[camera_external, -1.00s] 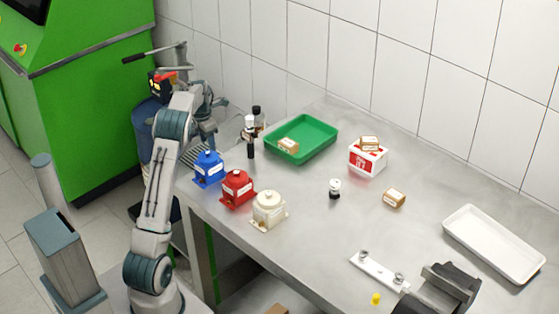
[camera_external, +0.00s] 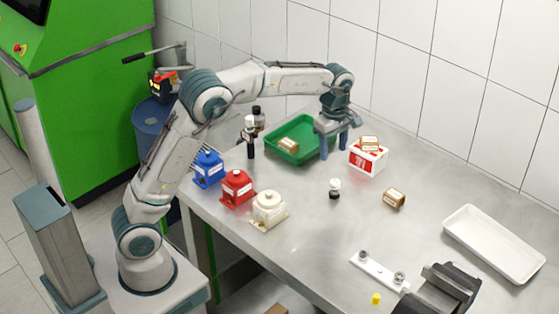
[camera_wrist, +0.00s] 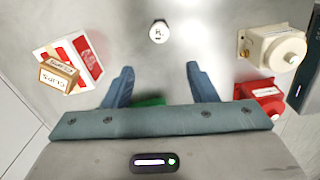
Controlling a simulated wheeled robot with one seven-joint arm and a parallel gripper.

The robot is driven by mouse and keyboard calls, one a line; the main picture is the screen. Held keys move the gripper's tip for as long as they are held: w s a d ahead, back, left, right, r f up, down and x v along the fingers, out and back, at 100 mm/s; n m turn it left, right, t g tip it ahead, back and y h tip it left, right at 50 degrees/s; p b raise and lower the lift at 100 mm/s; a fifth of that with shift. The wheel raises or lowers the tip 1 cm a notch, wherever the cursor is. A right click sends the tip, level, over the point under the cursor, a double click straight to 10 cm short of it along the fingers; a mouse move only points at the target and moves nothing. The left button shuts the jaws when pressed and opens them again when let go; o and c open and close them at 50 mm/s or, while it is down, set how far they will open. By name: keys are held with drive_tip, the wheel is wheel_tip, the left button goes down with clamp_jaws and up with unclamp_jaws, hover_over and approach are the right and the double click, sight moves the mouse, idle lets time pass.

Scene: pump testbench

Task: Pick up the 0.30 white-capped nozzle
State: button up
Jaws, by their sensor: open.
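A small white-capped nozzle (camera_external: 335,187) with a dark lower part stands upright on the bare middle of the metal bench. In the wrist view its round white cap (camera_wrist: 158,31) shows from above, with a dark marking too small to read. My gripper (camera_external: 333,146) is open and empty, fingers pointing down, above the bench between the green tray and the red-and-white box. In the wrist view the nozzle lies ahead of and roughly centred between my open fingertips (camera_wrist: 160,68), apart from both.
A red-and-white box (camera_external: 367,159) carries a small carton (camera_external: 369,143). A green tray (camera_external: 325,127) holds another carton. Blue (camera_external: 208,168), red (camera_external: 237,187) and cream (camera_external: 268,209) pump housings line the left edge. A white tray (camera_external: 500,245) is farther right.

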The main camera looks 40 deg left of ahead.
sight(335, 182)
drive_tip(key=f, duration=0.2)
drive_tip(key=d+f, duration=0.1)
drive_tip(key=f, duration=0.5)
drive_tip(key=shift+s+d, duration=0.4)
drive_tip(key=shift+m, duration=0.3)
drive_tip(key=shift+w+f+p, duration=0.15)
drive_tip(key=shift+f+p, duration=0.25)
drive_tip(key=shift+f, duration=1)
drive_tip(key=shift+w+f+p, duration=0.15)
drive_tip(key=shift+f+p, duration=0.25)
drive_tip(key=shift+f, duration=0.95)
drive_tip(key=shift+c, duration=0.3)
drive_tip(key=c, duration=1)
